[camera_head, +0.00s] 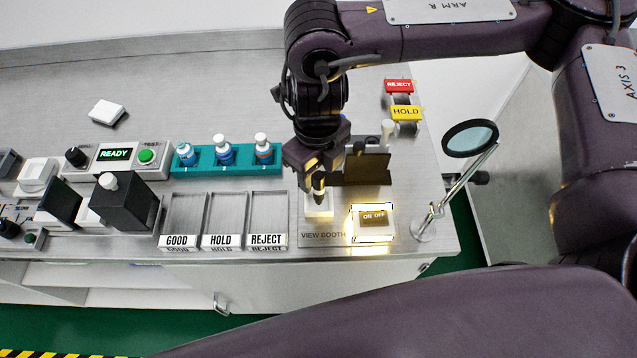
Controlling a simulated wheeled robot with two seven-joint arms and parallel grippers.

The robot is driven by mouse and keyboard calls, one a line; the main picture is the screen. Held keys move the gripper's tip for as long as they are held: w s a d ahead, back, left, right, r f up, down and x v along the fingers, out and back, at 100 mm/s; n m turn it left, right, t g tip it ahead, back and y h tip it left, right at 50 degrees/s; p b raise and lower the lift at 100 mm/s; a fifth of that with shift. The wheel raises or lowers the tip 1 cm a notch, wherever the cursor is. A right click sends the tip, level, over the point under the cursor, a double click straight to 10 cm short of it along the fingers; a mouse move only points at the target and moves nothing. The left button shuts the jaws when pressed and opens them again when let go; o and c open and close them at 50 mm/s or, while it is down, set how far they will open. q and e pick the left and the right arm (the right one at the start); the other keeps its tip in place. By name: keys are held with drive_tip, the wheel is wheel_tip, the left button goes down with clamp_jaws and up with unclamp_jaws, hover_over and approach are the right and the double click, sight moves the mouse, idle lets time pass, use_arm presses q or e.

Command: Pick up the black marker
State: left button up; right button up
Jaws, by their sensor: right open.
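My right gripper (317,190) points down over the view booth (318,236), in front of its dark upright panel (362,168). Its jaws are open, and its tips are just above or at a small pale block in the booth. A dark narrow shape shows at the tips; I cannot tell whether it is the black marker or part of the fingers. I cannot make out the black marker for sure anywhere else. My left gripper is not in view.
Left of the booth are trays marked GOOD (177,241), HOLD (221,241) and REJECT (267,241). Behind them is a teal rack (205,169) with three vials. The back left counter is mostly clear.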

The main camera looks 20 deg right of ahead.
sight(319, 190)
drive_tip(key=f, duration=0.4)
drive_tip(key=shift+w+d+p, duration=0.1)
drive_tip(key=shift+d+p, duration=0.1)
drive_tip(key=shift+p, duration=0.1)
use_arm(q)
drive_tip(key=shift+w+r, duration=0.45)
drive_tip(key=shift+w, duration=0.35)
use_arm(e)
clamp_jaws()
